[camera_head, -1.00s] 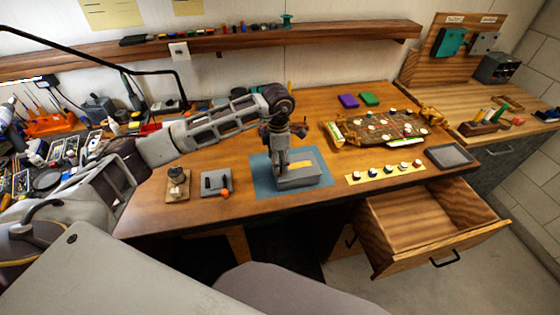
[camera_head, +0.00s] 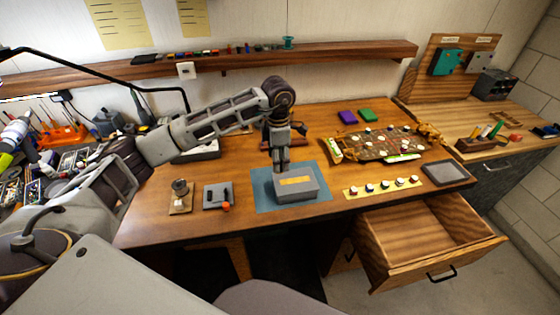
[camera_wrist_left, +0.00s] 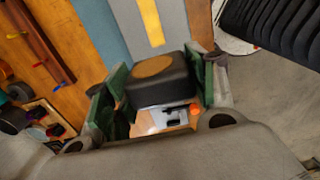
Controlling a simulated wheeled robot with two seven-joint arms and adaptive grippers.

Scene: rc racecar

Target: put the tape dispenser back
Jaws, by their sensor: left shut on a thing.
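My left gripper (camera_head: 281,163) reaches down over the blue mat (camera_head: 262,202), at the rear left of a grey box (camera_head: 298,190) with a yellow-orange strip on top. In the left wrist view its green-padded fingers (camera_wrist_left: 160,90) are shut on a dark rounded block with a brown round face (camera_wrist_left: 158,82), which looks like the tape dispenser. The grey box's striped top (camera_wrist_left: 160,22) shows just beyond it. Whether the block touches the box I cannot tell. In the head view the fingers hide the block. My right gripper is not in view.
An open, empty wooden drawer (camera_head: 425,262) juts out at front right. A yellow strip (camera_head: 352,193) with several small round pieces, a grey tray (camera_head: 446,173) and a cluttered board (camera_head: 385,143) lie to the right. A grey pad with an orange knob (camera_head: 217,196) lies left of the mat.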

